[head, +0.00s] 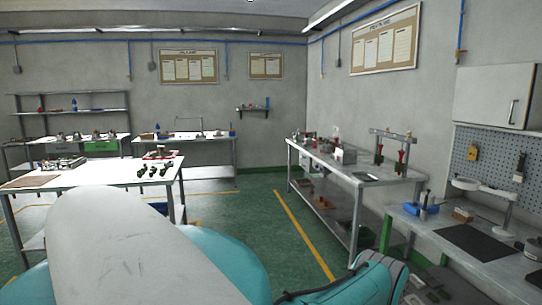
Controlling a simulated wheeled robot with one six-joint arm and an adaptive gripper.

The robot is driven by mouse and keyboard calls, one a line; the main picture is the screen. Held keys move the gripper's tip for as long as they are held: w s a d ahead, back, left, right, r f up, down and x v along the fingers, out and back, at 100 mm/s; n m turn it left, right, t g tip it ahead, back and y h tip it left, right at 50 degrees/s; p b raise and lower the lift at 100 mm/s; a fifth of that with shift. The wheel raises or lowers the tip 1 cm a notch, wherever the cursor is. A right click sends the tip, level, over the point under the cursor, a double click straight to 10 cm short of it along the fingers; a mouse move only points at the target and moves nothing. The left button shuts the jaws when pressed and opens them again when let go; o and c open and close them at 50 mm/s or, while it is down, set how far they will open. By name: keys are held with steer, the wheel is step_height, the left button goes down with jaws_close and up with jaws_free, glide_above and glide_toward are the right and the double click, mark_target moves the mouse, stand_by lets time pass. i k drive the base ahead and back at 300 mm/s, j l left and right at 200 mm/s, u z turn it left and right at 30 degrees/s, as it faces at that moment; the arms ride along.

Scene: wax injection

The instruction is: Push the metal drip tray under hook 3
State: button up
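A metal rack (390,134) with a crossbar stands on the back part of the right-hand workbench (345,170). Dark red and black pieces (402,158) hang from the rack; I cannot read any hook numbers. A small flat grey piece (366,177) lies on the benchtop in front of the rack, towards its left, and may be the metal drip tray. It is too small to tell for sure. My gripper is not in view; pale and teal parts of my own arm fill the bottom of the head view.
A white-topped table (95,178) stands at left, with shelves and benches behind it. At far right is another bench with a dark mat (475,241) and blue holder (421,211). Green floor (258,205) with a yellow line is open between the tables.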

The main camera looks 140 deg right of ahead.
mark_target(364, 176)
steer(key=l+u, duration=0.1)
steer(key=u, duration=1.9)
steer(key=k+u, duration=0.15)
steer(key=u, duration=0.25)
steer(key=k+j+u, duration=0.1)
steer(key=u, duration=0.3)
steer(key=k+j+u, duration=0.1)
steer(key=u, duration=0.3)
steer(key=k+j+u, duration=0.2)
steer(key=u, duration=0.2)
steer(key=k+j+u, duration=0.1)
steer(key=u, duration=0.3)
steer(key=k+j+u, duration=0.2)
steer(key=j+u, duration=0.25)
steer(key=j, duration=0.3)
steer(key=j+u, duration=0.45)
steer(key=j, duration=0.35)
steer(key=j+u, duration=0.45)
steer(key=j, duration=0.35)
steer(key=i+j, duration=0.1)
steer(key=j, duration=1)
steer(key=i+j, duration=0.15)
steer(key=j, duration=0.4)
steer(key=i+j, duration=0.1)
steer(key=j, duration=0.45)
